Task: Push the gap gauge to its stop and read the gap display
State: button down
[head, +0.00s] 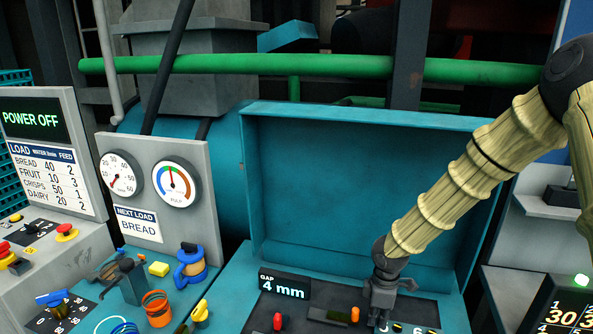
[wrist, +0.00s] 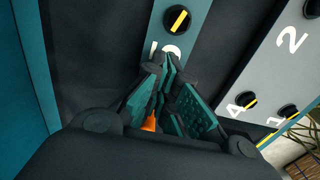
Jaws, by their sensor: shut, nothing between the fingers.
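The gap display (head: 284,285) stands on the teal machine and reads "GAP 4 mm". A small orange piece (head: 355,314) stands on the dark panel just left of my gripper (head: 378,318). It may be the gap gauge; I cannot tell for sure. In the wrist view an orange piece (wrist: 149,124) shows partly behind the fingers. My gripper (wrist: 166,62) is shut and empty, pointing down at the panel.
A red knob (head: 277,321) stands left of the orange piece. The teal lid (head: 350,180) stands open behind. At left, a screen (head: 30,120) reads "POWER OFF" and a card (head: 138,222) reads "NEXT LOAD BREAD". Numbered knobs (wrist: 242,104) lie right in the wrist view.

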jog(key=shift+r+p, duration=3)
jog(key=shift+r, duration=0.5)
jog(key=shift+d, duration=0.1)
